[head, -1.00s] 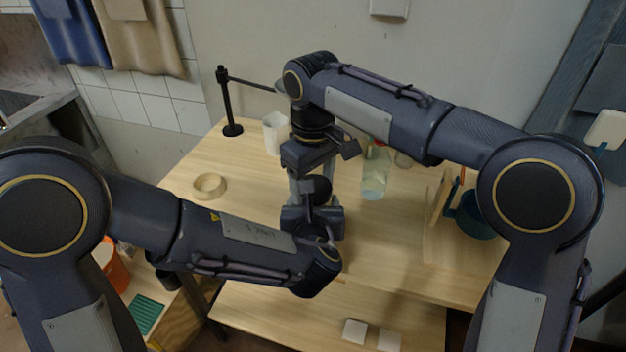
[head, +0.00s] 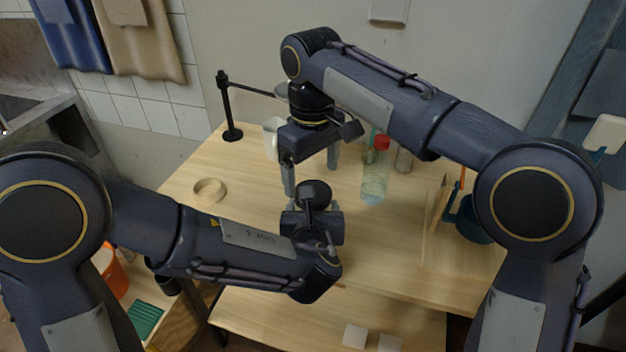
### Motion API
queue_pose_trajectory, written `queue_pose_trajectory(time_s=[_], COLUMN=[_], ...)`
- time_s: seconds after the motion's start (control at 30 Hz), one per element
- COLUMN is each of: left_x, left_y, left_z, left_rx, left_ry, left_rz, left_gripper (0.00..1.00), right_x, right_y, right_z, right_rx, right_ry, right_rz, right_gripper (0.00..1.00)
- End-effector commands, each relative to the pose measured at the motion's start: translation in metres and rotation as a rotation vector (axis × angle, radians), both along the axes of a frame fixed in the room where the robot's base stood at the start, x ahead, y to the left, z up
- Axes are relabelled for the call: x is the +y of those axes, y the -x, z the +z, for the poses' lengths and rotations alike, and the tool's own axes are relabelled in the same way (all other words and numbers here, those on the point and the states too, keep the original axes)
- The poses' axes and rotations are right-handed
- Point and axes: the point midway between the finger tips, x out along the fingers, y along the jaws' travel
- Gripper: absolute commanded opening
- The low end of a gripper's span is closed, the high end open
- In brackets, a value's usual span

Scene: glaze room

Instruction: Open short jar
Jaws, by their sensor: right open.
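A dark round top (head: 313,190), which looks like the lid of the short jar, shows near the middle of the table. The jar's body is hidden behind my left gripper. My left gripper (head: 312,212) is right at it, from the near side, with a grey finger showing at the right. Its grip is too covered to tell. My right gripper (head: 311,177) points down just above and behind the dark top. Its fingers are wide apart and empty, clear of the top.
A clear jar with a red lid (head: 375,172) stands right of my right gripper. A white mug (head: 272,138) and black stand (head: 229,105) are at the back left. A pale ring (head: 209,190) lies left; a teal pot (head: 472,222) stands right.

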Motion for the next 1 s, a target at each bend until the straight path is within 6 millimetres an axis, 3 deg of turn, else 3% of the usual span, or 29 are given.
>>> queue_pose_trajectory(time_s=[0.27,0.3,0.47,0.77,1.0], left_x=[0.000,0.000,0.000,0.000,0.000], left_y=[0.000,0.000,0.000,0.002,0.032], left_z=[0.000,0.000,0.000,0.001,0.014], left_rx=[-0.001,-0.001,-0.001,-0.002,-0.004], left_ry=[0.000,0.000,0.000,0.000,0.002], left_rz=[0.001,0.001,0.001,0.000,-0.002], left_gripper=[0.05,0.73,0.94,0.94,0.94], right_x=[-0.001,-0.001,-0.001,-0.001,-0.001], right_y=[-0.001,-0.001,-0.001,-0.001,-0.001], right_z=[0.004,0.004,0.003,0.003,0.003], right_rx=[-0.001,-0.001,-0.001,-0.001,-0.001], right_ry=[0.002,0.002,0.003,0.003,0.003], right_rz=[-0.002,-0.002,-0.003,-0.003,-0.003], right_gripper=[0.86,0.86,0.86,0.86,0.86])
